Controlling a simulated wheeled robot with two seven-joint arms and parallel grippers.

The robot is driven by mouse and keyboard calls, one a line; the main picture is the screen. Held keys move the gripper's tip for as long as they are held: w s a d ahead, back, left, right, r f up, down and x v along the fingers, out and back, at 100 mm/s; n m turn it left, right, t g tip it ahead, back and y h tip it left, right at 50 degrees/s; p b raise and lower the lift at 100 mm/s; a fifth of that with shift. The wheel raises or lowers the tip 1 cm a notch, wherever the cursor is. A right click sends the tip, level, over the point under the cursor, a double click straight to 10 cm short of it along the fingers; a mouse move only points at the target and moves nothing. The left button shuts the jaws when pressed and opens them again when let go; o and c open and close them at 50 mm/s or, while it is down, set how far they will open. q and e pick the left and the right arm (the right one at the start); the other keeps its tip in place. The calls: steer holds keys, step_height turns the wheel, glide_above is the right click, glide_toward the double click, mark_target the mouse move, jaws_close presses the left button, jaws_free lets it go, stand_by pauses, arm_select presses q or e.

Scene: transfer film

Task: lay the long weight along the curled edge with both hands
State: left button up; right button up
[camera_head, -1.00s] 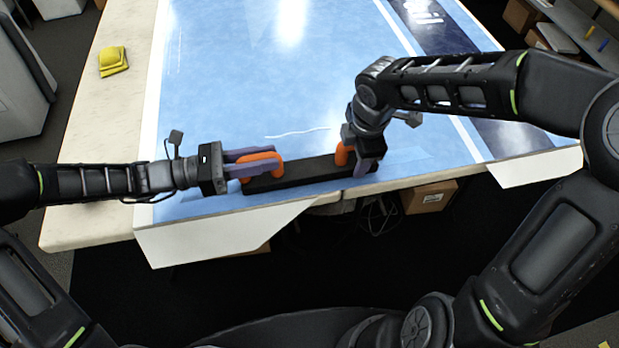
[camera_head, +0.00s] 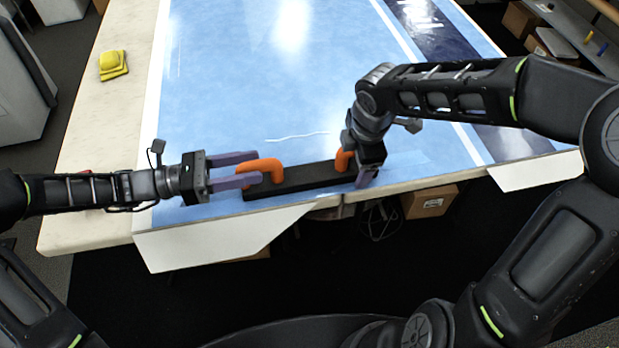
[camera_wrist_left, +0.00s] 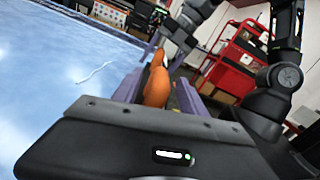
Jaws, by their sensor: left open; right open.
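The long weight (camera_head: 305,178) is a black bar with an orange handle near each end. It lies on the blue film (camera_head: 245,95) along the table's front edge. My left gripper (camera_head: 257,170) is open, with its purple fingers pointing right and their tips beside the left orange handle (camera_head: 264,165). In the left wrist view that handle (camera_wrist_left: 157,85) shows between the spread fingers. My right gripper (camera_head: 370,178) is at the bar's right end, close to the right orange handle (camera_head: 343,160); it is open, and its fingers are partly hidden by its own body.
White film flaps hang over the front edge at left (camera_head: 215,238) and right (camera_head: 540,170). A yellow folded cloth or pad (camera_head: 113,65) lies on the table's bare left strip. A cardboard box (camera_head: 430,202) is under the table. The film behind the weight is clear.

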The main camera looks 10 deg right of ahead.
arm_select(q)
steer(key=a, duration=0.8)
steer(key=shift+s+a, duration=0.15)
steer(key=shift+a, duration=0.15)
arm_select(e)
steer(key=shift+r, duration=0.1)
step_height(320, 180, up, 12)
steer(key=s, duration=0.2)
steer(key=shift+s+f, duration=0.15)
steer(key=shift+f, duration=0.05)
